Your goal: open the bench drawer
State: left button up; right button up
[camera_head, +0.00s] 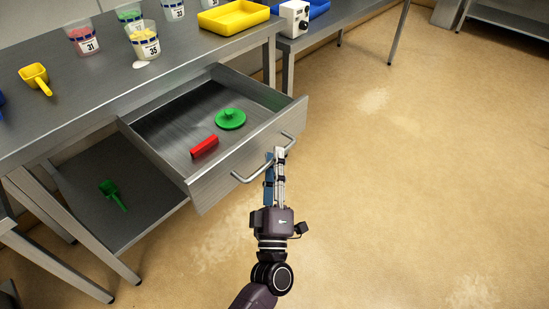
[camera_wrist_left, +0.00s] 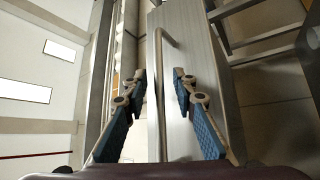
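The bench drawer (camera_head: 246,151) is pulled out from under the metal bench, and its inside shows. Its bar handle (camera_head: 250,178) runs along the front face. My left gripper (camera_head: 275,158) is at the right part of the handle in the head view. In the left wrist view the handle (camera_wrist_left: 159,85) passes between the two fingers of my left gripper (camera_wrist_left: 160,82). The fingers are apart, with a gap on both sides of the bar. My right gripper is not in view.
A green lid-like disc (camera_head: 230,119) and a red block (camera_head: 204,147) lie in the drawer. A green scoop (camera_head: 113,194) lies on the lower shelf. Cups, a yellow scoop (camera_head: 36,77) and a yellow tray (camera_head: 234,16) are on the bench (camera_head: 100,90). The floor at right is clear.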

pick_arm(q)
jog(key=v, duration=1.1)
jog(key=shift+s, duration=0.2)
jog(key=shift+f, duration=0.1)
